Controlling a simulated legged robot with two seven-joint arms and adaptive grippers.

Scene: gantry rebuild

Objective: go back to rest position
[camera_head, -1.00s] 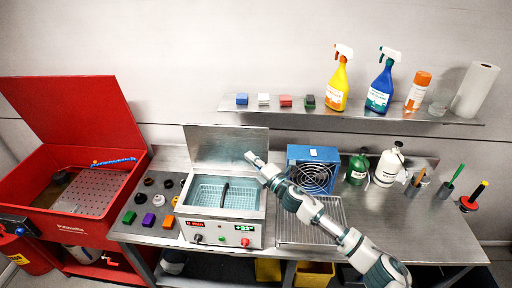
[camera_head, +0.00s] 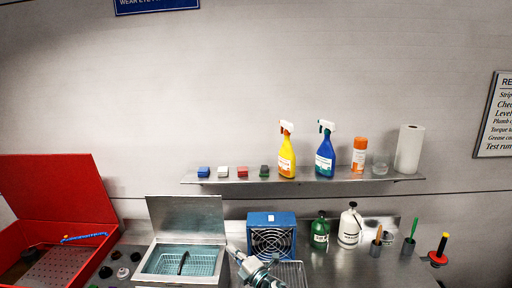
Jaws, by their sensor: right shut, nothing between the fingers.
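My right gripper (camera_head: 234,251) is at the bottom of the head view, just right of the open ultrasonic cleaner (camera_head: 158,279). It is shut and empty, and apart from the things on the bench as far as I can tell. The cleaner's lid (camera_head: 186,217) stands up, and a dark handle shows in its basket (camera_head: 183,263). The rest of my right arm is mostly cut off by the lower edge. My left gripper is not in view.
A blue fan unit (camera_head: 271,238) and a wire rack (camera_head: 293,274) are close to my right gripper. A green bottle (camera_head: 320,232) and a white bottle (camera_head: 350,228) stand further right. A red parts washer (camera_head: 62,190) is at left. A shelf (camera_head: 350,178) holds spray bottles.

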